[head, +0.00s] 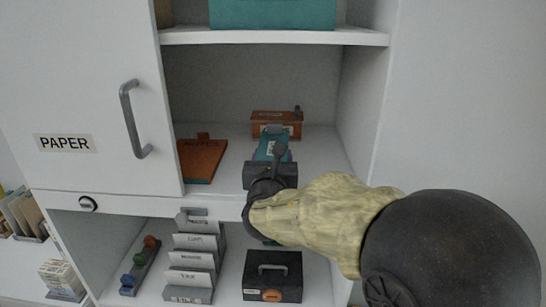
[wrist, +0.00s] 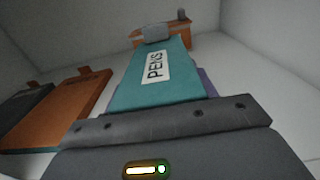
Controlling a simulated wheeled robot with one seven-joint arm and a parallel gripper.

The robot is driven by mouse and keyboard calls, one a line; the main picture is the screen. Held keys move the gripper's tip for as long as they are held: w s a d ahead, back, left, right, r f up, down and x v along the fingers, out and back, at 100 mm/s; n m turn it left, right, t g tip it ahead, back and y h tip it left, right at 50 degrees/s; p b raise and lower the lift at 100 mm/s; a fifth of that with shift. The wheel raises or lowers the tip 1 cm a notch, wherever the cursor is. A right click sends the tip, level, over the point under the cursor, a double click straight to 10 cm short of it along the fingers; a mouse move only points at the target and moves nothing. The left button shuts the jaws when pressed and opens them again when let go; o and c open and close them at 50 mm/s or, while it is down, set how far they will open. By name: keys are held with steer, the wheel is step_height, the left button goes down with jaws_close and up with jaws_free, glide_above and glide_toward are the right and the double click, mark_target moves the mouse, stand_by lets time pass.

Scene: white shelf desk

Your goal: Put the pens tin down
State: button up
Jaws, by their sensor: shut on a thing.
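The pens tin (wrist: 150,72) is a teal box with a white PENS label, seen close up in the wrist view. In the head view the pens tin (head: 266,150) shows just beyond my gripper (head: 270,165), inside the middle shelf compartment. My gripper is shut on the near end of the tin; its dark front also fills the bottom of the wrist view. The tin's underside is hidden, so I cannot tell whether it touches the shelf board (head: 315,155). A purple edge shows beside the tin in the wrist view.
An orange box (head: 277,123) stands behind the tin. An orange flat case (head: 202,160) lies to the left, with a dark one (wrist: 22,112) beyond it. The side wall (head: 362,110) is at the right. Shelf board is bare right of the tin.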

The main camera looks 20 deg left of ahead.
steer(key=o, duration=1.1)
steer(key=shift+d, duration=0.1)
steer(key=shift+c, duration=0.2)
steer(key=shift+f, duration=0.1)
steer(key=shift+s+r, duration=0.15)
steer(key=shift+r, duration=0.1)
steer(key=shift+s+f, duration=0.15)
steer(key=shift+s, duration=0.15)
steer(key=b+v, duration=0.4)
steer(key=v, duration=0.7)
steer(key=shift+f, duration=0.1)
